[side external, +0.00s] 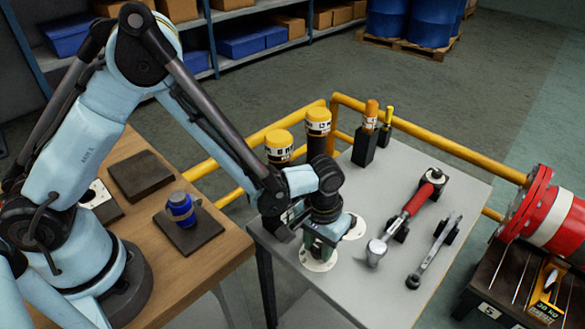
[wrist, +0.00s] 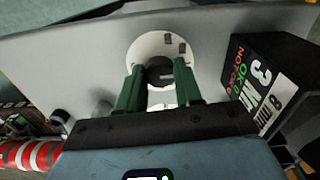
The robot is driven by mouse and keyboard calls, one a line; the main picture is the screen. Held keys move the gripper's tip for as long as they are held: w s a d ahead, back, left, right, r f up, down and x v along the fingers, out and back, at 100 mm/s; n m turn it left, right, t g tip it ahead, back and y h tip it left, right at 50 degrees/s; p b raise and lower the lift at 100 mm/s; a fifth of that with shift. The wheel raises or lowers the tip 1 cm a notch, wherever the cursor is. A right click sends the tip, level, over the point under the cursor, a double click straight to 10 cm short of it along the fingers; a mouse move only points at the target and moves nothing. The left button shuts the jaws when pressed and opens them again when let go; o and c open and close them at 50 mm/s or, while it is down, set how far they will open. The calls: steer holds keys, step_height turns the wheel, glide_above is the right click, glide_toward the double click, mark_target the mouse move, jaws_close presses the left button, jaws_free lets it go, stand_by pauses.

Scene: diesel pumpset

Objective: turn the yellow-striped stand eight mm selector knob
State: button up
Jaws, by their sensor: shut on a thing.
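My gripper (side external: 322,248) points down at the near left part of the grey table, over a white round plate (side external: 318,262). In the wrist view its green fingers (wrist: 159,85) stand either side of a small dark knob (wrist: 160,74) at the middle of a white disc (wrist: 150,47). The gripper is shut on this knob. The knob is mostly hidden by the gripper in the side view. A black stand (wrist: 268,85) with printed labels, including "OK" and "NOT OK", stands right of the fingers. I cannot make out a yellow stripe on it.
Two yellow-capped black cylinders (side external: 317,122) stand behind my gripper. A second white disc (side external: 355,228) lies beside it. A red-handled tool (side external: 418,200) and a wrench (side external: 434,255) rest on the right of the table. A yellow rail (side external: 430,150) runs behind.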

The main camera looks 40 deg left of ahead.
mark_target(319, 248)
steer(key=shift+n, duration=0.4)
steer(key=n, duration=0.5)
steer(key=shift+n, duration=0.4)
stand_by(0.4)
steer(key=o, duration=1)
steer(key=shift+o, duration=0.2)
step_height(319, 248, up, 12)
